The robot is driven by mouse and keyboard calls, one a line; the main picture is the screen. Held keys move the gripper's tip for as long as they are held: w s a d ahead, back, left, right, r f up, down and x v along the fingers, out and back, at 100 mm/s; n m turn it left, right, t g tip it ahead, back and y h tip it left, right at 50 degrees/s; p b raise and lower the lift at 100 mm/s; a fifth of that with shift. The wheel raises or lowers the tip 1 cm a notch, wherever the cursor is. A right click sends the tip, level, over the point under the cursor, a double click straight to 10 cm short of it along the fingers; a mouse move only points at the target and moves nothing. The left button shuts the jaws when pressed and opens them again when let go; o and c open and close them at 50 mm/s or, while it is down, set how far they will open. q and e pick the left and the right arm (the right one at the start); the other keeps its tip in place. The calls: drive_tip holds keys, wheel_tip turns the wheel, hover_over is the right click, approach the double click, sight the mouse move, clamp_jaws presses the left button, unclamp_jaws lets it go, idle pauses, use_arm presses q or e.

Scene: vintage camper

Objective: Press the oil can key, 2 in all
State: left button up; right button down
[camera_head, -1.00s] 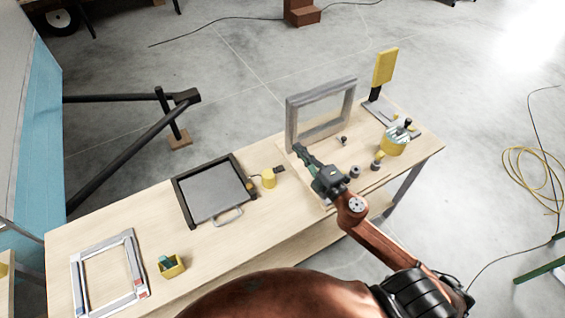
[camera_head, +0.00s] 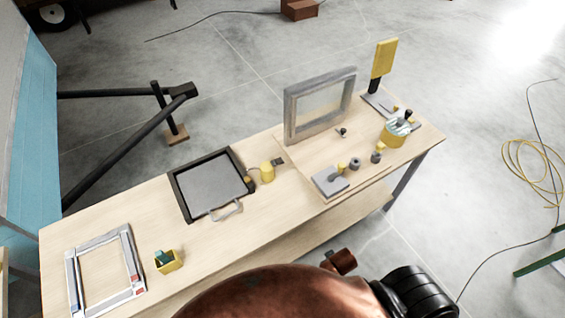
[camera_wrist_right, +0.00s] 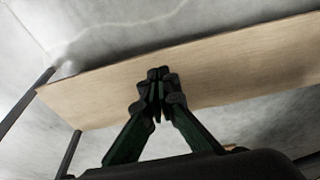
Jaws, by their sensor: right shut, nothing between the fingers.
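I cannot make out which item is the oil can key, as no marking is readable. A small yellow can (camera_head: 267,172) stands on the bench right of the dark-framed tray, with a small dark block (camera_head: 278,161) beside it. A grey plate (camera_head: 324,184) with a dark part and a yellow knob (camera_head: 341,166) lies near the bench's front edge. My right gripper (camera_wrist_right: 158,75) is shut and empty in the right wrist view, with a bare wooden board behind it. It is out of the head view. My left gripper is not in view.
On the bench (camera_head: 120,211) are a dark-framed tray (camera_head: 176,192), an upright grey frame (camera_head: 291,112), a yellow round tin (camera_head: 393,138), a yellow paddle (camera_head: 384,58), a flat frame (camera_head: 72,270) and a yellow box (camera_head: 171,266).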

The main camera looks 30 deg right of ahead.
drive_tip(key=s+f+b, duration=0.1)
drive_tip(key=s+f, duration=0.2)
drive_tip(key=f, duration=0.4)
drive_tip(key=s+f+g+b, duration=0.1)
drive_tip(key=s+f, duration=0.2)
drive_tip(key=f, duration=0.5)
drive_tip(key=s+f+b, duration=0.1)
drive_tip(key=s+f, duration=0.2)
drive_tip(key=f, duration=0.4)
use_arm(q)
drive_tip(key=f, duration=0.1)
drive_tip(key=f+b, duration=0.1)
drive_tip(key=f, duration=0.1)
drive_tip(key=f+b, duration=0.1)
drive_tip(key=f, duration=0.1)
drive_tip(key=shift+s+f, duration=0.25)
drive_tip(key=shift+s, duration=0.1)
use_arm(e)
drive_tip(key=s+f, duration=1)
drive_tip(key=s, duration=0.3)
drive_tip(key=shift+s+a+f+n+g, duration=0.2)
drive_tip(key=shift+s+a+n+g, duration=0.05)
drive_tip(key=shift+n+g, duration=0.15)
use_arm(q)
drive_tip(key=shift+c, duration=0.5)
